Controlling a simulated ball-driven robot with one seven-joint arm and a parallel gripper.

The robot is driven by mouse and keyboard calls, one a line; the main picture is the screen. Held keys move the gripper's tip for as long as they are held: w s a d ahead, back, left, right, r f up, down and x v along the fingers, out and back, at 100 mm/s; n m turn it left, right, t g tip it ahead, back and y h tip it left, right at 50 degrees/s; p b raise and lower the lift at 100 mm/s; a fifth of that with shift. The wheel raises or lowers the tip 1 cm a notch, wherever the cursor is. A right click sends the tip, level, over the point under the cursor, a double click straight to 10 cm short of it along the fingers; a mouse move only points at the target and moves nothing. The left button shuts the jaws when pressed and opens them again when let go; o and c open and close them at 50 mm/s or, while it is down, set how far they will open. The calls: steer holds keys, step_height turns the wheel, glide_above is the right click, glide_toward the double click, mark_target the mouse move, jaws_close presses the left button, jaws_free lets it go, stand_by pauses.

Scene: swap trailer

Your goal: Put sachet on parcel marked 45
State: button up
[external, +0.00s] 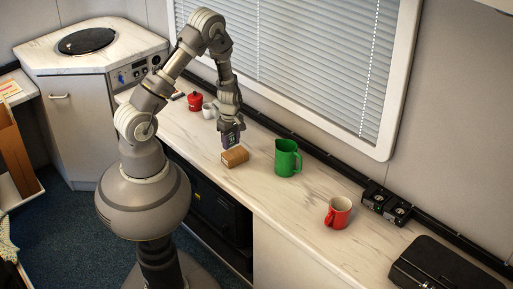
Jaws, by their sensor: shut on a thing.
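A small brown parcel (234,157) lies on the white marbled counter, left of the green jug. Any number on it is too small to read. My gripper (232,145) points down just above the parcel. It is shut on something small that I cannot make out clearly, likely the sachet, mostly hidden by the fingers. I cannot tell whether the held thing touches the parcel.
A green jug (287,158) stands just right of the parcel, and a red mug (338,212) farther right. A red pot (195,101) and a white cup (208,111) stand behind left. A black case (447,268) lies at the right end. Counter between jug and mug is clear.

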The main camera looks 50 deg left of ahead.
mark_target(234, 145)
steer(key=shift+w+f, duration=0.1)
steer(key=shift+w, duration=0.6)
steer(key=shift+w+a+f+b, duration=0.1)
steer(key=shift+w+f+b, duration=0.1)
steer(key=shift+f+b, duration=1.2)
steer(key=shift+f+p, duration=0.35)
steer(key=shift+p, duration=0.1)
steer(key=shift+f, duration=0.1)
steer(key=o, duration=1)
step_height(234, 145, up, 12)
steer(key=p, duration=0.4)
